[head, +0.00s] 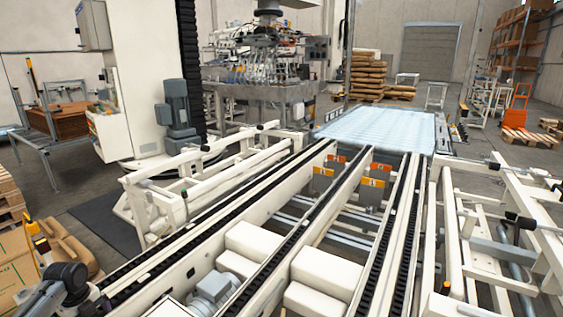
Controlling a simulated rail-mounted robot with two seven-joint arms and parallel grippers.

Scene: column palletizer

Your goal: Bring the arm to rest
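A dark grey jointed arm piece (66,283) shows at the lower left corner of the head view, beside the near end of the conveyor; it looks like part of my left arm. I make out no gripper fingers on it. No part of my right arm or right gripper shows. Nothing is seen held.
A cream chain conveyor (262,238) runs from the foreground to a pale blue sheet-like surface (380,128). Cream frames (500,225) flank it on the right. Stacked brown sacks (367,75) stand at the back. Cardboard boxes (18,270) lie at the lower left.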

